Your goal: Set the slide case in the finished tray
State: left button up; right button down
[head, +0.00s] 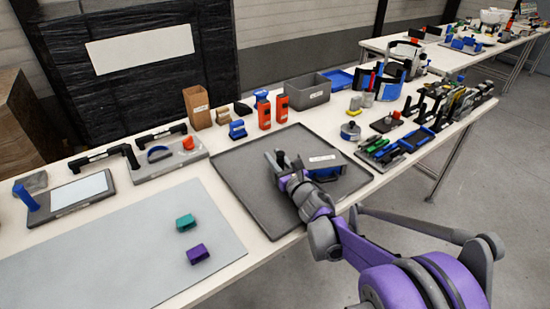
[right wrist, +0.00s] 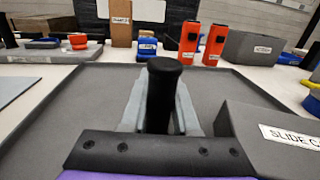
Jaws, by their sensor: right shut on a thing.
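The slide case (head: 322,160) is a grey box with a white label and blue on its near side. It sits over or on the right part of a large, flat dark grey tray (head: 245,185), apparently the finished tray. My right gripper (head: 281,163) is over the tray, left of the case, shut on an upright black post-like grip (right wrist: 163,85). The grip appears to belong to the case, but their join is hidden. In the right wrist view the labelled case (right wrist: 275,135) shows at the right. Contact with the tray floor cannot be told. My left gripper is out of view.
Orange holders (head: 264,114), a tan box (head: 197,107) and a grey bin (head: 307,91) stand behind the tray. Dark and green tools (head: 385,150) lie to its right. A grey mat (head: 110,250) with teal (head: 186,222) and purple (head: 197,253) blocks lies left. The tray's left half is clear.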

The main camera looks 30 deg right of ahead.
aim_at(282, 166)
jog(key=c, duration=0.7)
grip_release()
jog(key=shift+f, duration=0.1)
jog(key=shift+s, duration=0.1)
jog(key=s+p, duration=0.1)
jog(key=s, duration=0.6)
jog(key=shift+s+a, duration=0.15)
jog(key=shift+a, duration=0.05)
